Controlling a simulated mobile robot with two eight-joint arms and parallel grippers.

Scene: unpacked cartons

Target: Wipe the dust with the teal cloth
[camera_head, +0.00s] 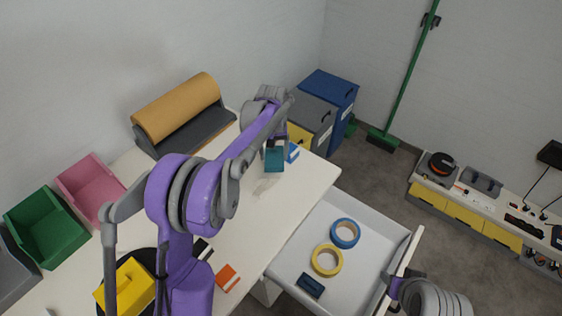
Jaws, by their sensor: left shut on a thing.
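The teal cloth (274,161) is a folded, block-like piece at the far right end of the white table. My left gripper (275,147) is shut on it from above. The cloth is at or just above the tabletop; I cannot tell whether it touches. A faint greyish smudge, perhaps the dust (263,187), shows on the table just in front of the cloth. My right gripper (393,286) is at the front panel of the open drawer, low on the right; its fingers are too hidden to tell their state.
The white drawer (307,247) is pulled out, holding a blue tape roll (345,233), a yellow tape roll (327,260) and a dark box (310,285). A blue-and-white box (293,152) stands beside the cloth. A brown paper roll (177,105) stands behind. Orange (228,278) and black boxes lie nearer.

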